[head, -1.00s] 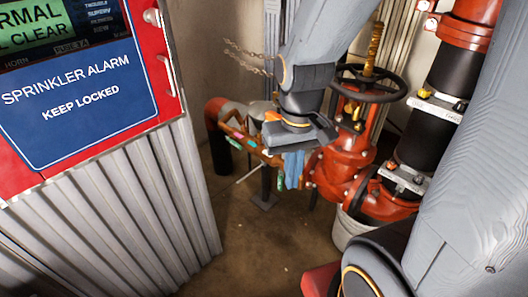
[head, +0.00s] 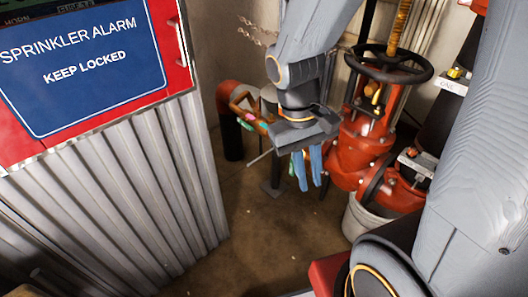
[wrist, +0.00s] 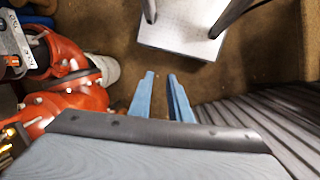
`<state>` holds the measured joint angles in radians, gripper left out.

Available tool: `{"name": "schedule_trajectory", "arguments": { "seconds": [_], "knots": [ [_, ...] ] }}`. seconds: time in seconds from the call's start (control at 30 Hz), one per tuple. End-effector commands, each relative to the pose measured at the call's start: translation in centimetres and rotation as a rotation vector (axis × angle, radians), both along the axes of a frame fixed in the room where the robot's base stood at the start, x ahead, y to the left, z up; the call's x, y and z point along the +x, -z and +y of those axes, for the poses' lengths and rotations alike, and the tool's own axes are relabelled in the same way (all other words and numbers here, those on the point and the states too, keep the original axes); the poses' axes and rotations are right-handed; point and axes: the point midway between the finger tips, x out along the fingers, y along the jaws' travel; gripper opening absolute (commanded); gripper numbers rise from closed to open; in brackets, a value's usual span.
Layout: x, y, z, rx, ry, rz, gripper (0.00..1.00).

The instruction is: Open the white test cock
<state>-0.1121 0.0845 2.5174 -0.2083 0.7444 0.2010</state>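My gripper (head: 309,168) hangs pointing down in the head view, in front of the copper-coloured pipework and left of the red valve. Its two blue fingers are apart with nothing between them, as the wrist view (wrist: 160,80) also shows. The pipework (head: 250,115) carries small coloured handles, green and pink among them; my gripper hides its right part. A thin pale rod (head: 260,158) sticks out below it, left of my gripper. I cannot tell whether this rod belongs to the white test cock. No cock is clearly visible in the wrist view.
A red valve (head: 362,145) with a black handwheel (head: 390,65) stands right of my gripper, a white bucket (head: 365,218) beneath. The alarm cabinet (head: 95,60) and corrugated panel (head: 120,190) fill the left. A grey plate (wrist: 180,28) lies ahead in the wrist view. Floor between is open.

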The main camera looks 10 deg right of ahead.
Motion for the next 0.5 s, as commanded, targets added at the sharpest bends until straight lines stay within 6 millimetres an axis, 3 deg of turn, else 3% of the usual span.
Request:
{"name": "schedule_trajectory", "arguments": {
  "seconds": [0.03,0.27,0.5],
  "knots": [
    [0.2,2.4,-0.2,-0.057,-0.034,0.044,0.17],
    [2.2,6.8,-2.9,-0.399,-0.153,0.149,0.17],
    [8.5,9.4,-3.8,-0.801,-0.285,0.063,0.17]
  ]
}}
